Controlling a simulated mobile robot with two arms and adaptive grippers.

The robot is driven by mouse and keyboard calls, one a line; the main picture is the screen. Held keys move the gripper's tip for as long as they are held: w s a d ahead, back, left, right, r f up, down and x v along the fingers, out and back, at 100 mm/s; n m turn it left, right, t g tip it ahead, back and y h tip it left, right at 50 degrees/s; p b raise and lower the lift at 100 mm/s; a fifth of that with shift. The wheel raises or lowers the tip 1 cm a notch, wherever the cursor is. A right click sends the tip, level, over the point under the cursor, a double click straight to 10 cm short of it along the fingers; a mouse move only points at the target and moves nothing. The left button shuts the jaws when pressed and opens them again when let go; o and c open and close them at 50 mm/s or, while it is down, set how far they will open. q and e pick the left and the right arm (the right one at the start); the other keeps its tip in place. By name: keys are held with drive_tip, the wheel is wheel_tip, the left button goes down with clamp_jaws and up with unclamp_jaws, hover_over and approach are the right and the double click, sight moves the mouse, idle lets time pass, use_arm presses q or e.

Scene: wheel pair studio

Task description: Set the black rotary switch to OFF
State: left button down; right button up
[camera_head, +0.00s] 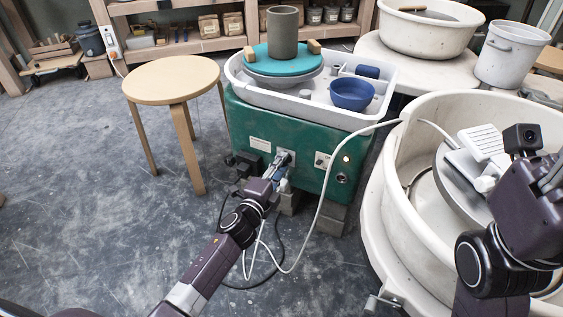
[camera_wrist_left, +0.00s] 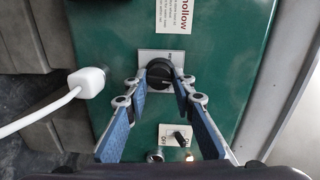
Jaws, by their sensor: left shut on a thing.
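The black rotary switch (camera_wrist_left: 159,73) is a round knob on a pale plate (camera_wrist_left: 151,56) on the green front of the wheel housing. In the left wrist view, my left gripper (camera_wrist_left: 161,76) has its two fingertips on opposite sides of the knob and is shut on it. I cannot read which mark the knob points to. In the head view my left gripper (camera_head: 284,161) reaches the green housing (camera_head: 258,130) and covers the knob.
A small toggle switch (camera_head: 322,160) and a lit lamp (camera_head: 346,159) sit right of the knob. A white cable (camera_head: 317,213) loops past the housing. A wooden stool (camera_head: 172,78) stands at left. A large pale tub (camera_head: 395,225) stands at right.

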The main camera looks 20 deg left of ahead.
use_arm(q)
drive_tip(key=shift+n, duration=0.5)
drive_tip(key=shift+p, duration=0.3)
drive_tip(key=c, duration=1.6)
unclamp_jaws()
drive_tip(key=s, duration=0.4)
drive_tip(key=s+a, duration=0.1)
drive_tip(key=s, duration=0.7)
drive_tip(key=shift+a+r, duration=0.3)
drive_tip(key=shift+r, duration=0.1)
